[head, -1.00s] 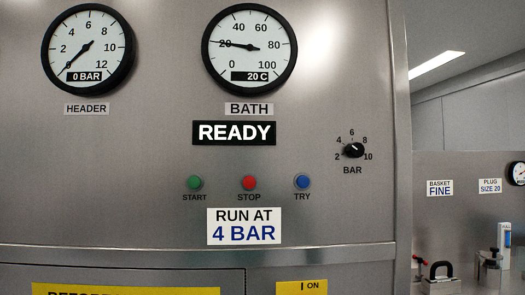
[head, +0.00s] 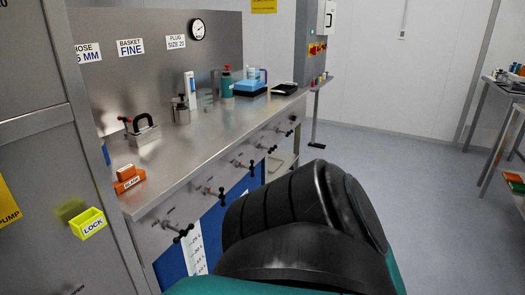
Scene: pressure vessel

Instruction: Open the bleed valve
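No part in view is labelled as the bleed valve. Several black-handled valves (head: 215,193) stick out in a row along the front of the steel bench (head: 228,128), and I cannot tell whether one of them is the bleed valve. Neither of my grippers shows in the head view. A large black and teal part, which looks like one of my arm links, fills the lower middle and hides part of the bench front and floor.
A yellow LOCK box (head: 88,224) is on the steel panel at left. On the bench are an orange block (head: 128,178), a black-handled block (head: 145,131), a green bottle (head: 227,84) and a blue box (head: 250,88). The grey floor (head: 420,180) at right is clear.

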